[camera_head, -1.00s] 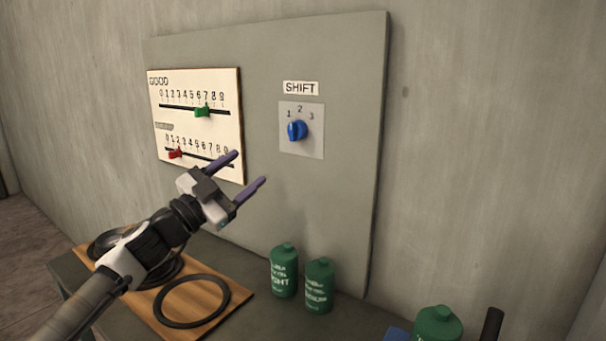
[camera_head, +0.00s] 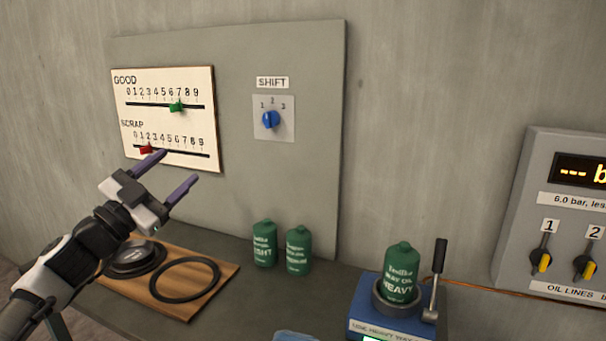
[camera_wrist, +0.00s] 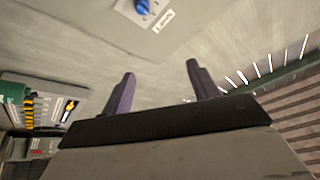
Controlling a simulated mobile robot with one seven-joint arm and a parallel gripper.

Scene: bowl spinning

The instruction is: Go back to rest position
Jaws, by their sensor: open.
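My gripper (camera_head: 170,174) is open and empty, its two purple fingers apart in the air in front of the lower left of the wall panel. It covers no part of the blue knob. In the wrist view my gripper (camera_wrist: 160,82) also shows open with nothing between the fingers. The counter board (camera_head: 190,130) has a green slider (camera_head: 177,106) near 6 to 7 on the GOOD row and a red slider (camera_head: 146,149) near 1 on the SCRAP row. The blue SHIFT knob (camera_head: 270,120) is at the right; it also shows in the wrist view (camera_wrist: 142,7).
A table (camera_head: 235,300) holds a wooden board (camera_head: 180,308) with a black ring (camera_head: 184,292) and a dark round part. Two green bottles (camera_head: 264,243) stand by the panel. A third bottle (camera_head: 402,270) sits in a blue device (camera_head: 385,322). An oil line box (camera_head: 515,225) is at right.

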